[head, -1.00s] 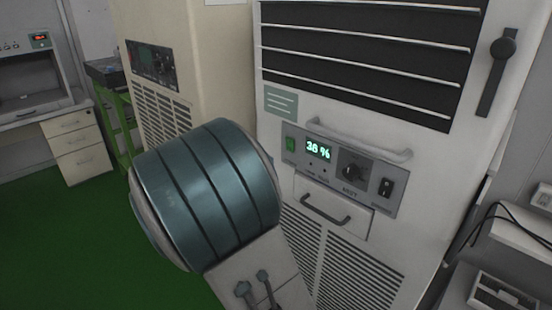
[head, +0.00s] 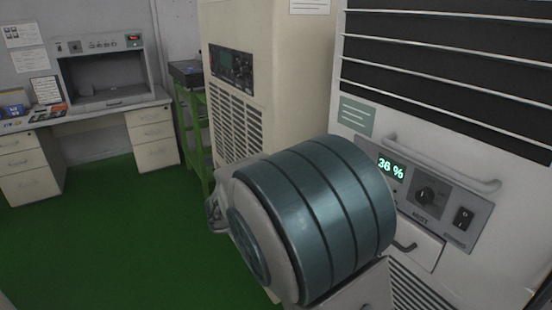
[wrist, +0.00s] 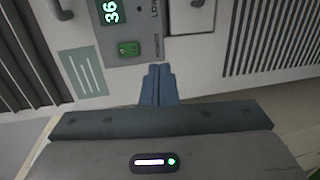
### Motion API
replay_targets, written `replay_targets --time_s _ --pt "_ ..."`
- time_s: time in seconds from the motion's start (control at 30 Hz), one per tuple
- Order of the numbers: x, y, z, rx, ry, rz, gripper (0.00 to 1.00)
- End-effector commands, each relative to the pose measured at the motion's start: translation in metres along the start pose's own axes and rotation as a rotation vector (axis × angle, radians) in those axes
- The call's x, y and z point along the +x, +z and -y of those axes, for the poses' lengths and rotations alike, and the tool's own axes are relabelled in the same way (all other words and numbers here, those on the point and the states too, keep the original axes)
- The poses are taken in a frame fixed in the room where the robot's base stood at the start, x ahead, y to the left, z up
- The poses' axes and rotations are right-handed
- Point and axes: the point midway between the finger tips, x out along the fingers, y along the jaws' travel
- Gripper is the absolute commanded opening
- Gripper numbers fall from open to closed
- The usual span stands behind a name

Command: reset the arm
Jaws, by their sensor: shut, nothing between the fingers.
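My gripper (wrist: 158,84) shows in the wrist view as two blue fingers pressed together, empty. The fingertips point toward the control panel of a white machine, just beside its green switch (wrist: 128,48). I cannot tell whether they touch the machine. In the head view my teal-banded arm link fills the lower middle and hides part of the machine; the gripper itself does not show there.
The white machine (head: 363,80) stands close on the right, with a protruding handle (head: 445,165) and a knob (head: 425,196). A beige cabinet (head: 285,90) stands behind my arm. A green-framed cart (head: 190,125) and a desk (head: 85,115) are farther left. The green floor (head: 110,230) is clear there.

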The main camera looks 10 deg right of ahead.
Motion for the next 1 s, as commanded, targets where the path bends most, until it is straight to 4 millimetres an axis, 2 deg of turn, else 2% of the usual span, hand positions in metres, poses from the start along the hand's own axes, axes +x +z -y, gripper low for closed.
replay_targets --time_s 0.1,0.23,0.37,0.5,0.73,0.83,1.0 --pt "0.020 0.040 0.019 -0.005 -0.203 0.091 0.00" --pt "0.025 0.090 0.049 0.009 -0.498 0.173 0.00" --pt "0.010 0.130 0.072 0.065 -0.772 0.201 0.00" --pt "-0.019 0.158 0.086 0.171 -1.024 0.180 0.00" --pt "-0.064 0.175 0.091 0.375 -1.277 0.084 0.00" --pt "-0.074 0.176 0.091 0.437 -1.322 0.051 0.00" --pt "-0.082 0.176 0.090 0.475 -1.349 0.027 0.00"
